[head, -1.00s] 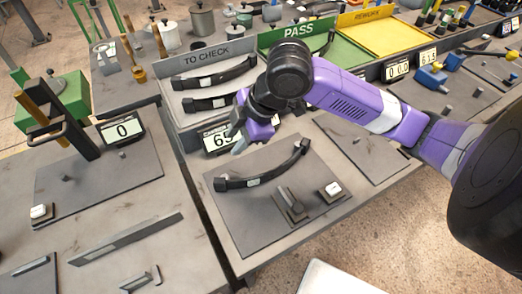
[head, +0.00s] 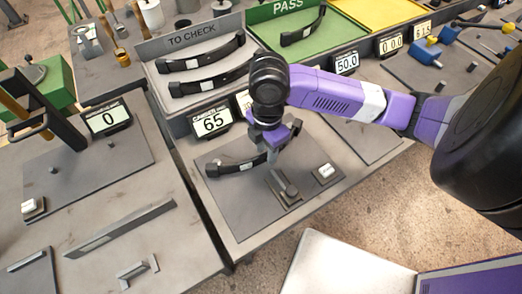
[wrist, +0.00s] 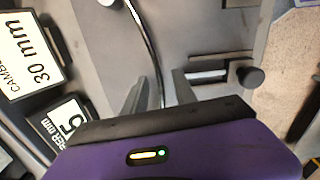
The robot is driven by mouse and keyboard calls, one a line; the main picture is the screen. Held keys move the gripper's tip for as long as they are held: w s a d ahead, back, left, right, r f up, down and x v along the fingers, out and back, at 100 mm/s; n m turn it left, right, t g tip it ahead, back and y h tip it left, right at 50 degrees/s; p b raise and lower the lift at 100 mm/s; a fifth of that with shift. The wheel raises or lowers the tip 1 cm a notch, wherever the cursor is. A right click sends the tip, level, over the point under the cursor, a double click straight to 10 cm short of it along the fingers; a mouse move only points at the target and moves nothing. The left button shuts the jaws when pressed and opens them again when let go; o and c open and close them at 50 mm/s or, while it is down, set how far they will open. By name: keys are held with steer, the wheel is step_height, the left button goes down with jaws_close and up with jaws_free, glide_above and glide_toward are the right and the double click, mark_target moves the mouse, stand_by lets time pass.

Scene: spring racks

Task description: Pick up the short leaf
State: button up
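A dark curved leaf (head: 235,166) with a pale label lies on the grey plate (head: 225,210) at the front bench, and my gripper hides its right part. My gripper (head: 270,155) points down over that right part. In the wrist view, my gripper's fingers (wrist: 160,95) are apart, with the thin curved leaf (wrist: 152,45) running between them. I cannot tell whether they touch it. Two similar leaves, an upper one (head: 208,58) and a lower one (head: 205,80), lie in the TO CHECK tray (head: 160,105). Another leaf (head: 303,30) lies in the green PASS tray (head: 345,40).
Another bench with a press-like stand (head: 45,110) is at left.

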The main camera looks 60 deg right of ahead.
steer(key=shift+f, duration=0.75)
jaws_close()
steer(key=shift+r, duration=0.1)
stand_by(0.8)
